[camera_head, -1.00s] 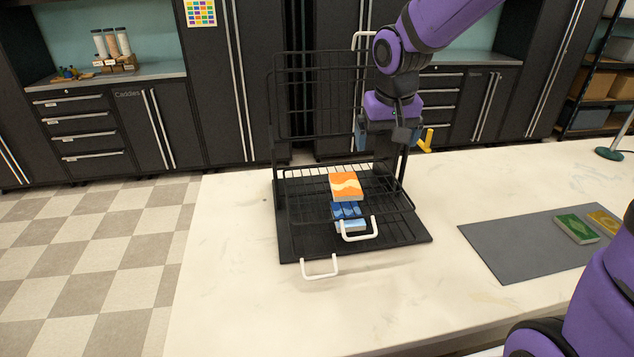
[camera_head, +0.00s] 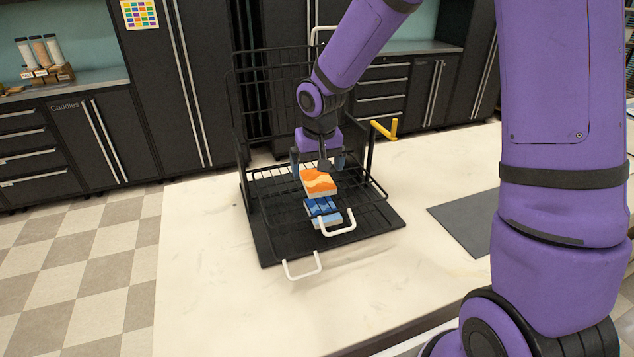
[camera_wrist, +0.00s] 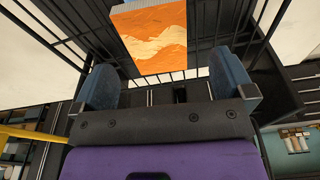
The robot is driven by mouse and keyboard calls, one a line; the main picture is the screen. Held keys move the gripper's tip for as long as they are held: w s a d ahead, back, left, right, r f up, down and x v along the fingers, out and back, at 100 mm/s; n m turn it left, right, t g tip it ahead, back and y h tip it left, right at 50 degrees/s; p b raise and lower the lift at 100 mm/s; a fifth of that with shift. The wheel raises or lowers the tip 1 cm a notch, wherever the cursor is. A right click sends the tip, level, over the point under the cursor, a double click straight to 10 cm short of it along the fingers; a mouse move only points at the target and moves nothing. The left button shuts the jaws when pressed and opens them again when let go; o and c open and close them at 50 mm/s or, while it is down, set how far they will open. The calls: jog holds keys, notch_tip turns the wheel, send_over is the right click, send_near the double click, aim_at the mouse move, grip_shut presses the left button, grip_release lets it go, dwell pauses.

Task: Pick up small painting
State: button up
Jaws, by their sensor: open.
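The small painting seems to be the orange block with a cream wave (camera_head: 318,182), lying on the black wire rack (camera_head: 262,243). A blue wave-patterned block (camera_head: 321,207) sits just in front of it on the rack. My gripper (camera_head: 320,168) is just behind and above the orange painting in the head view. In the wrist view, my gripper (camera_wrist: 166,82) shows two blue fingers spread wide with nothing between them. The orange painting (camera_wrist: 152,38) lies beyond the fingertips there, apart from them.
The pale table (camera_head: 205,270) is clear on the left. Dark cabinets (camera_head: 110,140) stand behind.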

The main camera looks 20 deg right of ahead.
aim_at(317, 179)
jog(key=shift+w+d+f, duration=0.1)
jog(key=shift+w+f, duration=0.05)
jog(key=shift+f, duration=0.55)
jog(key=shift+w+d+f, duration=0.1)
jog(key=shift+w+f, duration=0.1)
jog(key=shift+f, duration=0.55)
jog(key=shift+w+d+f, duration=0.1)
jog(key=shift+w+f, duration=0.05)
jog(key=shift+f, duration=0.55)
jog(key=c, duration=0.9)
